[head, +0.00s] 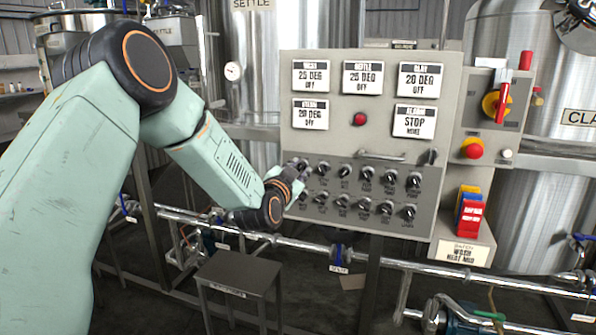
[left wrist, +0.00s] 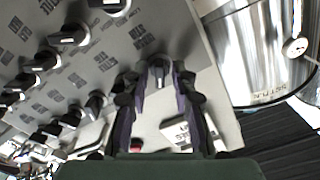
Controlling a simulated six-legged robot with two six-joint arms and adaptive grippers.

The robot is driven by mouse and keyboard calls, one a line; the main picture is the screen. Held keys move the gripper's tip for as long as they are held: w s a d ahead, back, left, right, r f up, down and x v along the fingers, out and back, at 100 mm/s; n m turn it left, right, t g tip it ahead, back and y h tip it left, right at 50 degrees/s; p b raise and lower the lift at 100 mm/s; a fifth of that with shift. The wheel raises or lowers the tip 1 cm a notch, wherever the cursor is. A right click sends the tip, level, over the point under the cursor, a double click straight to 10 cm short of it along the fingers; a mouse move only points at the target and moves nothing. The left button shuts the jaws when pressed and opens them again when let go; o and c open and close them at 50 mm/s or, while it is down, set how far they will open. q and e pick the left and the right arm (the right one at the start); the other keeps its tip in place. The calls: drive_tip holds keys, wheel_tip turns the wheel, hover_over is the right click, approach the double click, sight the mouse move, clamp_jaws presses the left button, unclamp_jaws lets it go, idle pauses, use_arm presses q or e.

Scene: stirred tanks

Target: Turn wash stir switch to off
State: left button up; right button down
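A grey control panel (head: 258,150) carries two rows of black knob switches with small labels, too blurred to read in the head view. My left gripper (head: 298,166) is at the upper-left end of the knob rows and partly hides the leftmost knobs. In the left wrist view my left gripper (left wrist: 157,82) has its two fingers apart, one on each side of a single knob (left wrist: 158,72). I see gaps beside the knob, but cannot tell whether a finger touches it. My right gripper is not in view.
Display cards (head: 363,77) and a red button (head: 360,119) sit above the knobs. A horizontal handle (head: 382,156) projects near the upper knob row. A red emergency button (head: 471,149) is at right. Pipes (head: 300,243) and a small metal table (head: 240,272) stand below the panel.

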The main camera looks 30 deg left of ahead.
use_arm(q)
clamp_jaws()
drive_tip(key=shift+n, duration=0.3)
drive_tip(key=n, duration=0.5)
drive_tip(key=shift+n, duration=0.3)
drive_tip(key=n, duration=0.5)
drive_tip(key=shift+f+n, duration=0.1)
drive_tip(key=shift+n, duration=0.2)
drive_tip(key=shift+b, duration=0.3)
drive_tip(key=shift+o, duration=1.1)
unclamp_jaws()
drive_tip(key=shift+s, duration=0.1)
